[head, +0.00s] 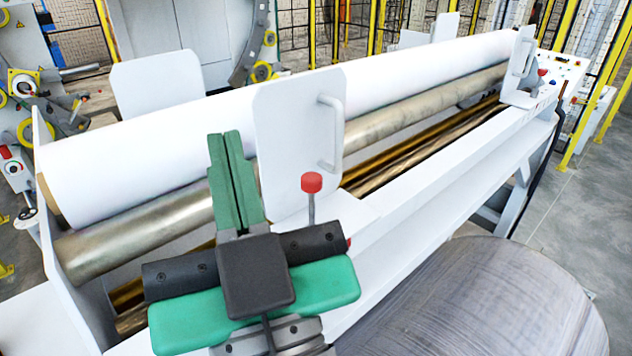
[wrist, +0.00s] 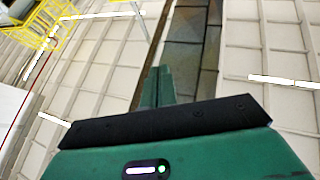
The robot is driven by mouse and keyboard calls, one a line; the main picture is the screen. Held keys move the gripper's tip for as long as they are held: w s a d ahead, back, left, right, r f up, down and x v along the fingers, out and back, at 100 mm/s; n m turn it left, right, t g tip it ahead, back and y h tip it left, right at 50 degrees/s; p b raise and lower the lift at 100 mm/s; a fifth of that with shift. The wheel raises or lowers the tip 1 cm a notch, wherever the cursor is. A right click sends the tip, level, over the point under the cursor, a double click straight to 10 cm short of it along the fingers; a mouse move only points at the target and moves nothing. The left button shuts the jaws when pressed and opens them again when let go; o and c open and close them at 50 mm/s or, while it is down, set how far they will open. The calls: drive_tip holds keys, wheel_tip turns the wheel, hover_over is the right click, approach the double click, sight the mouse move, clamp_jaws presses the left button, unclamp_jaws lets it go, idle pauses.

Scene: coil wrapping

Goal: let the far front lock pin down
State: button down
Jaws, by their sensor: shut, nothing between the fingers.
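The far front lock pin has a small red knob (head: 541,72) beside the white plate with a handle (head: 522,55) at the roll's far end. Its stem is too small for me to tell its height. A nearer pin with a red knob (head: 311,183) stands upright with its grey stem showing, beside the large near plate (head: 285,130). My gripper (head: 225,137) has its green fingers together and empty, in front of the white roll and left of the near plate, well away from the far pin. The wrist view shows the closed fingers (wrist: 157,72) but neither pin.
The white roll (head: 400,75) lies above a metal roller (head: 410,108), running from near left to far right. A white frame beam (head: 440,165) runs along the front. A big metal cylinder (head: 490,300) is at lower right. A control panel (head: 565,70) is beyond the far plate.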

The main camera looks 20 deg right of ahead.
drive_tip(key=w+d+f+n+g+y+b, duration=0.1)
drive_tip(key=w+d+f+g+y+b, duration=0.1)
drive_tip(key=d, duration=0.5)
drive_tip(key=w+d+f+n+g+y+b, duration=0.2)
drive_tip(key=d+f+g+y+b, duration=0.1)
drive_tip(key=d+f, duration=0.4)
drive_tip(key=shift+w+d+y+b, duration=0.2)
drive_tip(key=shift+d+y+b, duration=0.15)
drive_tip(key=shift+y+b, duration=0.7)
drive_tip(key=shift+h, duration=0.25)
wheel_tip(320, 180, up, 2)
drive_tip(key=p, duration=0.3)
hover_over(312, 183)
drive_tip(key=d, duration=0.1)
drive_tip(key=f, duration=0.4)
drive_tip(key=shift+s+d, duration=0.2)
drive_tip(key=shift+s, duration=0.15)
